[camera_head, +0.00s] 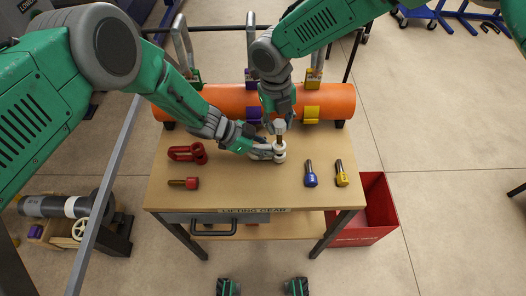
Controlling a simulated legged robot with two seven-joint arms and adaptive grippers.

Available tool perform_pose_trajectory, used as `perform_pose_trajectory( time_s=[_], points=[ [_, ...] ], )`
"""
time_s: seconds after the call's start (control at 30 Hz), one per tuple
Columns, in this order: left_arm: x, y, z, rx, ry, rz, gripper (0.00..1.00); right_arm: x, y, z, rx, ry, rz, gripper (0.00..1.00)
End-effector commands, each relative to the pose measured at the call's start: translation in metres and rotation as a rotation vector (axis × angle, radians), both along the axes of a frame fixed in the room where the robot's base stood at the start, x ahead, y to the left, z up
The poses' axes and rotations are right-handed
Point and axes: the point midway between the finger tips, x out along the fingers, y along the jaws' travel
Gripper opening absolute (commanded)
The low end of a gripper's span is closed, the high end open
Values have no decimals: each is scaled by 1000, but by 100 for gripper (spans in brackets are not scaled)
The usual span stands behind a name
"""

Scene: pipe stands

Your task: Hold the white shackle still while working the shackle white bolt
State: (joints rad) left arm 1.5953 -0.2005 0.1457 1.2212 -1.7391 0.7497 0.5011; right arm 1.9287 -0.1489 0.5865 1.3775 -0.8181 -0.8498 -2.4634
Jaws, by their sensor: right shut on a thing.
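The white shackle (279,152) is at the middle of the wooden table, partly hidden by my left gripper. My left gripper (264,151) reaches in from the left with its fingers at the shackle. The picture is too small to tell whether they are closed on it. My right gripper (279,117) points down from above and is shut on the white bolt (280,128). The bolt is upright, with its pale head at the fingers and its brownish shank pointing down at the shackle. I cannot tell whether its tip is inside the shackle's eye.
An orange pipe (222,99) spans the table's back. A red bin (377,207) is on the floor at right. The table's front is clear.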

Motion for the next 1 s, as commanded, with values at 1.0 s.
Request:
perform_pose_trajectory(
  time_s=[1.0],
  points=[
    [2,75,59,0,0,2,29,0,0,0,0,0,-1,0]
  ],
)
